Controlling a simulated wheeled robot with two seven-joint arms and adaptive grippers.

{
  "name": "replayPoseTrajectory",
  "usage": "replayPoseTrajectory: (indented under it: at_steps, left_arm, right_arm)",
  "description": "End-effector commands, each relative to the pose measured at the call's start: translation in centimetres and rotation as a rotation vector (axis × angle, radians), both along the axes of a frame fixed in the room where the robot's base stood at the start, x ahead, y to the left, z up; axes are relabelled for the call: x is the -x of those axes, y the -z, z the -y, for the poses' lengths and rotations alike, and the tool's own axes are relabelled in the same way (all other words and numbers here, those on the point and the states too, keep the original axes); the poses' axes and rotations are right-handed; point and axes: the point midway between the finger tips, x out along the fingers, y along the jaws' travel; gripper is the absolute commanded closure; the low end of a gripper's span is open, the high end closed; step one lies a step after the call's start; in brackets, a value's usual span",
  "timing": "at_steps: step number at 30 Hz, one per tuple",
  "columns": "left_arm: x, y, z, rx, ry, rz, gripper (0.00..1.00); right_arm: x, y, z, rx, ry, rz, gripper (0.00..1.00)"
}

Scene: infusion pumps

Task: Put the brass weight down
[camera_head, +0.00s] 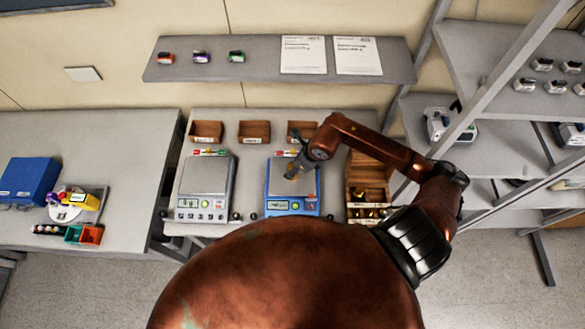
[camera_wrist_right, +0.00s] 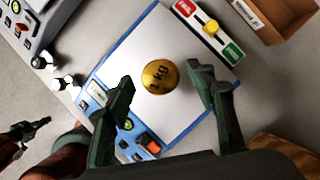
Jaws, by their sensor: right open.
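The brass weight (camera_wrist_right: 160,76), a round gold piece marked with "kg", sits on the pale plate (camera_wrist_right: 135,50) of the blue scale (camera_head: 291,208). My right gripper (camera_head: 292,172) is over this scale. In the right wrist view its two dark fingers (camera_wrist_right: 162,90) are spread apart on either side of the weight, with visible gaps. I cannot tell the height of the fingertips over the plate. A dark jointed part (camera_wrist_right: 28,130) at the lower left of the wrist view looks like my left gripper; its fingers are too unclear to read. The head view does not show it.
A grey scale (camera_head: 201,208) stands left of the blue one. Small wooden bins (camera_head: 254,131) line the back. A wooden box (camera_head: 367,193) with brass weights is at the right. A red, yellow and green slider block (camera_wrist_right: 210,28) borders the plate.

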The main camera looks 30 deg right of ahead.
Motion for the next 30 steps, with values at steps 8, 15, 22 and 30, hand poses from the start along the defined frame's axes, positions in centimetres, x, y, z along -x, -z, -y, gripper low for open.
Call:
replayPoseTrajectory:
  at_steps: [8,15,22,30]
  left_arm:
    - [0.0,1.6,0.0,0.0,0.0,-0.001,1.0]
    - [0.1,2.1,0.0,0.0,0.0,-0.001,1.0]
    - [0.0,2.2,0.0,0.0,0.0,-0.001,1.0]
    - [0.0,2.2,0.0,0.0,0.0,-0.001,1.0]
  right_arm:
    - [1.9,-5.3,1.2,0.005,-0.001,0.004,0.49]
    - [3.1,-8.4,1.6,0.002,0.001,0.001,0.49]
    - [3.3,-9.1,1.7,0.001,0.0,0.0,0.49]
    - [3.3,-9.0,1.7,0.0,0.001,0.0,0.49]
